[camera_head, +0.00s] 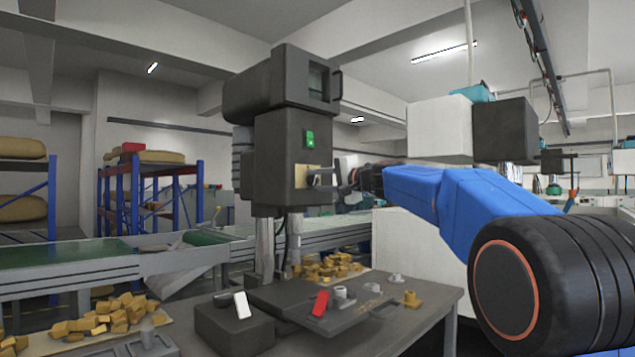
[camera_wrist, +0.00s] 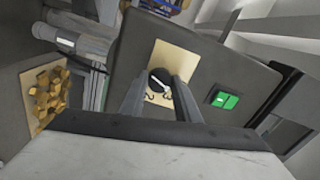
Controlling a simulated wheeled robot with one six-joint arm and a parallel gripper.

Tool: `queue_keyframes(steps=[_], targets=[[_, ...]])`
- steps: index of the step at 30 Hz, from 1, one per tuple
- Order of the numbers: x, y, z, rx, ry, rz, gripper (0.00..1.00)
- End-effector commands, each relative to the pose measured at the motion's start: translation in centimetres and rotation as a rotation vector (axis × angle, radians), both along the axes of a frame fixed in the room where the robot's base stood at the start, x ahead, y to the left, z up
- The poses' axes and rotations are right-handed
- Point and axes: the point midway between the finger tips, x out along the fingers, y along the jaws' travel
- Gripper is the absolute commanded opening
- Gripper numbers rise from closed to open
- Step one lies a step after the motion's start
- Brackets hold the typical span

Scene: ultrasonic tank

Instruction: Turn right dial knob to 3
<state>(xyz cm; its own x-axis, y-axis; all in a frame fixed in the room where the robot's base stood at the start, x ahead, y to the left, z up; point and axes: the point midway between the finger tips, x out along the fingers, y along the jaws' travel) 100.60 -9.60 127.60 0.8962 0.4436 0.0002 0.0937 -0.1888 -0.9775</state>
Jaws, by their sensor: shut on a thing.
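The dial knob (camera_wrist: 159,79) is black with a light pointer mark and sits on a beige plate (camera_wrist: 170,54) on the dark machine's side. In the wrist view my gripper (camera_wrist: 160,83) has one finger on each side of the knob and is shut on it. The pale mark is toward the lower right of the knob in that view. Only one dial shows, and its numbers are too small to read. In the head view the beige plate (camera_head: 299,178) is at the machine's front, and my gripper (camera_head: 327,178) reaches it from the right, hiding the knob.
A green switch (camera_wrist: 224,100) is close beside the plate; it also shows above it in the head view (camera_head: 309,139). The machine (camera_head: 280,150) stands on a table with a red rocker piece (camera_head: 320,303), a white one (camera_head: 242,305) and loose yellowish blocks (camera_head: 327,268).

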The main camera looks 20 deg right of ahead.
Motion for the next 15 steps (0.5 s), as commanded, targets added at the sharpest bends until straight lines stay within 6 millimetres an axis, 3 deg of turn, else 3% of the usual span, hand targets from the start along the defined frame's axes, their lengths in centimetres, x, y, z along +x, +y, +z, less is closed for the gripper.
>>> queue_keyframes(steps=[15], targets=[[0.02,-0.04,-0.15,0.306,0.153,0.0,0.07]])
